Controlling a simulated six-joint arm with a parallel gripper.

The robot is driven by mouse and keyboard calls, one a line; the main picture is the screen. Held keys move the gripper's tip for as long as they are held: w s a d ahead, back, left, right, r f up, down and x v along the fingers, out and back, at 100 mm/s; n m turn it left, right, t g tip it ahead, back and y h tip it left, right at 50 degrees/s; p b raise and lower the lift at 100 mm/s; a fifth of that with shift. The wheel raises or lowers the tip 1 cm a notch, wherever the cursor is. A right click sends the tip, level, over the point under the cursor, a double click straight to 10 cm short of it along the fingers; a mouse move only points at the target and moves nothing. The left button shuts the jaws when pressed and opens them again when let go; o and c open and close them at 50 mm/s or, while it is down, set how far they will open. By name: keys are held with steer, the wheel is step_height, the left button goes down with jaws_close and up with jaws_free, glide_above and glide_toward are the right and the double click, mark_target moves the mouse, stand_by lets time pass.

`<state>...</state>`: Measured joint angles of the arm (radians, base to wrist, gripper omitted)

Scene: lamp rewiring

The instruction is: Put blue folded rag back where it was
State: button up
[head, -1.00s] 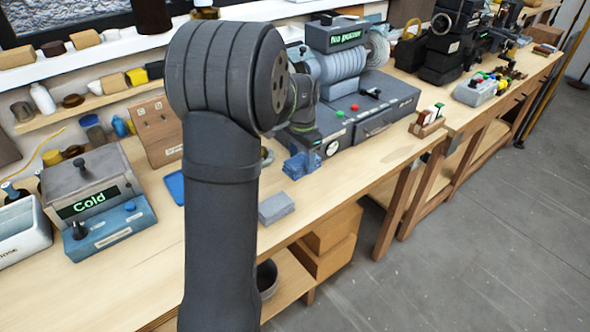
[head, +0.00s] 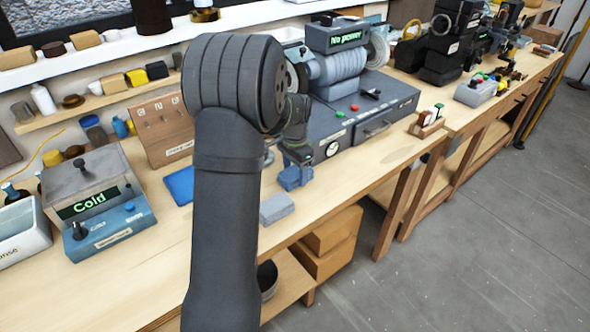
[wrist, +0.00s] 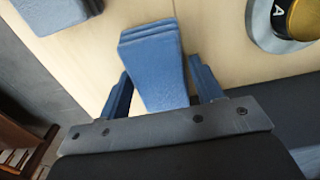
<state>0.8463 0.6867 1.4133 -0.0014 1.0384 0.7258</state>
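The blue folded rag (wrist: 152,65) is a layered block between the two dark blue fingers of my gripper (wrist: 160,85) in the wrist view. In the head view the rag (head: 290,179) shows small under my gripper (head: 297,168), low at the workbench in front of the grey machine. Whether it touches the bench top is hard to tell. A second folded block, grey-blue (head: 277,208), lies near the bench's front edge; it also shows in the wrist view (wrist: 48,14).
The grey "No power" machine (head: 372,110) stands close on the right. A blue flat thing (head: 180,185) lies to the left, below a wooden panel (head: 160,128). The "Cold" box (head: 95,205) is further left. Bare bench top lies around the grey-blue block.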

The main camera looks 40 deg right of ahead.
mark_target(295, 171)
steer(key=shift+o, duration=1)
step_height(295, 171, up, 12)
steer(key=shift+r, duration=0.2)
steer(key=shift+f, duration=0.15)
step_height(295, 171, down, 12)
steer(key=shift+r, duration=1.95)
